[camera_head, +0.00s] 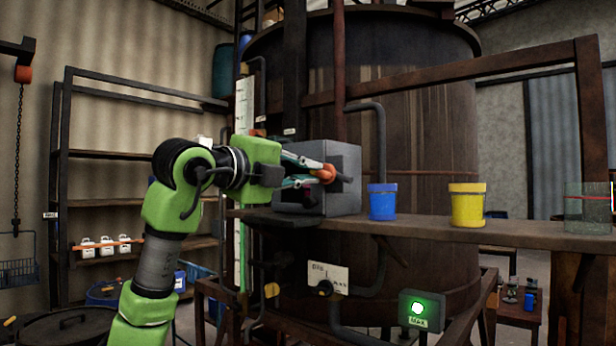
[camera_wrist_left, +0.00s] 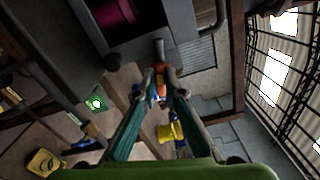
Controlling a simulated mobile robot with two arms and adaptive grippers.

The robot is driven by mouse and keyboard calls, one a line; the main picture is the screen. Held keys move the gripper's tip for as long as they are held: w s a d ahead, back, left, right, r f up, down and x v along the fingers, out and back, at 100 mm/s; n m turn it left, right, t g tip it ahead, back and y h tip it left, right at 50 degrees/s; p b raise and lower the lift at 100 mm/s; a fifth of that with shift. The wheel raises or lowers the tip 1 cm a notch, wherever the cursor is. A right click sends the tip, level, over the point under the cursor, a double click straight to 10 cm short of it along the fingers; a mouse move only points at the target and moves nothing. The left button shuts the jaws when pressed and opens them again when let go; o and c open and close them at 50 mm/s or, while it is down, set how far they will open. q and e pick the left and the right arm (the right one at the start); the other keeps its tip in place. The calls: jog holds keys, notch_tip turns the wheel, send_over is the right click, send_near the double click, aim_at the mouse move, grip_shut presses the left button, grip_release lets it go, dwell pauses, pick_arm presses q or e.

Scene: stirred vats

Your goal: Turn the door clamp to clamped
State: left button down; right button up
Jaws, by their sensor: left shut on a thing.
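A grey box (camera_head: 345,158) stands on the wooden shelf in front of the big dark vat. The door clamp (camera_head: 328,174) shows as an orange-red grip at the box's front, with a short grey bar beside it. My left gripper (camera_head: 316,172) reaches in from the left and is shut on the clamp. In the left wrist view, the fingertips (camera_wrist_left: 160,82) meet around the orange part (camera_wrist_left: 161,91), just below a grey post on the box (camera_wrist_left: 190,25). A dark recess with a magenta thing (camera_wrist_left: 112,14) shows in the box there. The fingers partly hide the clamp. My right gripper is not in view.
A blue pot (camera_head: 382,203), a yellow pot (camera_head: 467,206) and a clear greenish vessel (camera_head: 588,208) stand on the shelf (camera_head: 420,228) to the right. A vertical pipe (camera_head: 339,70) rises behind the box. A green-lit panel (camera_head: 420,310) hangs below.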

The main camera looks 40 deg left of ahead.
pick_arm(q)
jog(key=shift+f+n+b, duration=0.15)
jog(key=shift+n+b, duration=0.25)
jog(key=shift+n, duration=1.1)
jog(key=c, duration=2.1)
grip_release()
jog(key=shift+a, duration=0.1)
jog(key=s, duration=1.2)
jog(key=shift+a, duration=0.45)
